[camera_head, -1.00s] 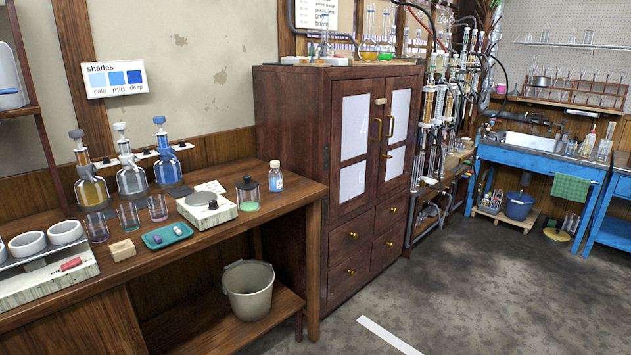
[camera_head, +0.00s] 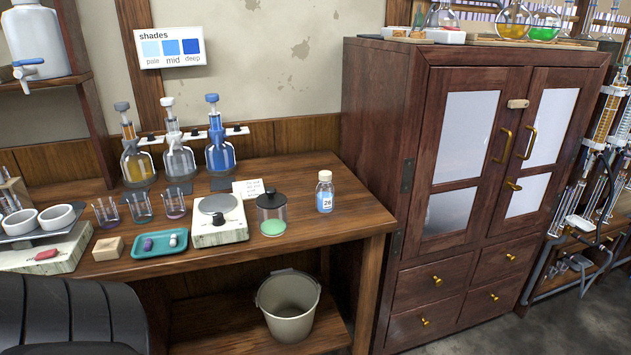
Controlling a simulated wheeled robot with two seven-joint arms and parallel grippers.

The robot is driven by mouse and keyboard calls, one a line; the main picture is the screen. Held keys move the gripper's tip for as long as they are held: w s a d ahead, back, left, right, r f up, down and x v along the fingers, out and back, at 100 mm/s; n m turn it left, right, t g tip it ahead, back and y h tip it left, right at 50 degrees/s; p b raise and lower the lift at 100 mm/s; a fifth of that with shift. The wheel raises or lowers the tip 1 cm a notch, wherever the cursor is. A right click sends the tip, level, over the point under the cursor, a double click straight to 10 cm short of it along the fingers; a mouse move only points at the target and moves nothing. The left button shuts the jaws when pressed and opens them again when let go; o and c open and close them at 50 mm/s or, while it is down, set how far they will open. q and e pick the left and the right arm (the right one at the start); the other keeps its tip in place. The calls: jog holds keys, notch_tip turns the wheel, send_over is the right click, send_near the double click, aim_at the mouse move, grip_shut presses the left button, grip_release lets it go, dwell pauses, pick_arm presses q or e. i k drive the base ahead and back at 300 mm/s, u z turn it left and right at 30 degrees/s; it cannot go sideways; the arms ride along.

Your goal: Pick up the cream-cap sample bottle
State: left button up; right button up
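The cream-cap sample bottle (camera_head: 325,193) stands upright near the right end of the wooden bench (camera_head: 345,222). It is small and clear, with a pale cream cap, a blue label and a number that looks like 26. A glass jar with a dark lid and green contents (camera_head: 272,214) stands just left of it, apart from it. Neither of my grippers is in view.
A white stirrer or scale (camera_head: 219,219), a teal tray (camera_head: 160,243) and several dispenser bottles (camera_head: 219,150) occupy the bench to the left. A tall wooden cabinet (camera_head: 440,170) stands right of the bench. A bucket (camera_head: 289,305) sits on the lower shelf.

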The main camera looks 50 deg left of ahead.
aim_at(325, 191)
jog(key=u, duration=1)
jog(key=i, duration=1)
jog(key=u, duration=1.1)
